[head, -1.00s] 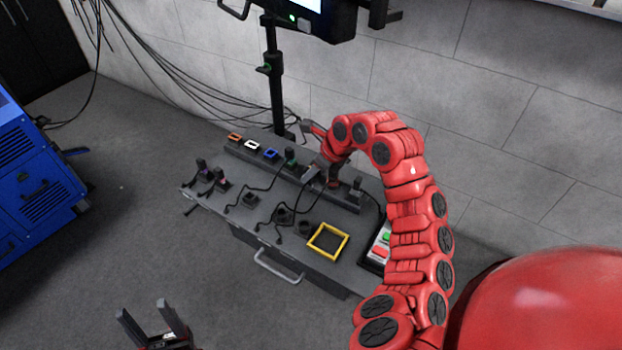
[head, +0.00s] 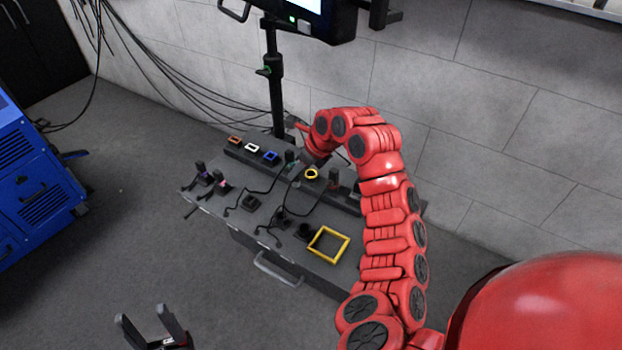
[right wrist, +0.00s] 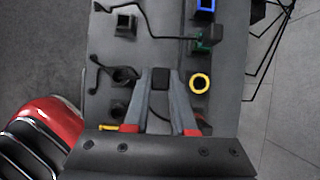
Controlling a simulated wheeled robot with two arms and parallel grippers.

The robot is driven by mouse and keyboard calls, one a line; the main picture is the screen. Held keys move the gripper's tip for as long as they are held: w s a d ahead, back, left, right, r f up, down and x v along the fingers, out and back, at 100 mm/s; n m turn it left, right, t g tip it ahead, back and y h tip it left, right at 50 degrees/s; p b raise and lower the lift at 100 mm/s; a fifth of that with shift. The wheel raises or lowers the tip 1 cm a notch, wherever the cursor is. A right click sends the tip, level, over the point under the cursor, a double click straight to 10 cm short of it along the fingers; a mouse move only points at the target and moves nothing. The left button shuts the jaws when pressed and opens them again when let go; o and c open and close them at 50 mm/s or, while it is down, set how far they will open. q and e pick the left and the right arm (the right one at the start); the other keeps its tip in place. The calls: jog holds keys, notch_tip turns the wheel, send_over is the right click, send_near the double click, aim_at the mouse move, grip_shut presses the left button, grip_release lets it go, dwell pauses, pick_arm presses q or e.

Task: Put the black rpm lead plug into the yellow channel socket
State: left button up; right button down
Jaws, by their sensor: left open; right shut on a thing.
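The yellow channel socket (head: 311,174) is a round yellow ring in the grey socket strip; it also shows in the right wrist view (right wrist: 199,83), empty. My right gripper (right wrist: 163,82) is shut on the black rpm lead plug (right wrist: 160,79). The plug is beside the ring, to its left in that view, apart from it. Its height above the bench is hard to tell. In the head view my right gripper (head: 299,180) is just left of the ring, and the plug is hard to make out. My left gripper (head: 155,333) is open and empty, low in the picture.
Orange (head: 234,140), white (head: 251,148) and blue (head: 269,156) sockets sit along the strip. Several leads and black holders lie on the bench. A yellow square frame (head: 328,258) is near its front edge.

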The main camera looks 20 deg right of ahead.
jog(key=w+d+p, duration=0.2)
jog(key=w+d, duration=0.2)
jog(key=d, duration=0.2)
jog(key=shift+w, duration=0.35)
dwell(0.4)
jog(key=shift+f+p, duration=0.15)
jog(key=shift+p, duration=0.2)
jog(key=shift+f, duration=0.35)
jog(key=shift+f, duration=0.25)
dwell(0.4)
jog(key=shift+f, duration=1.15)
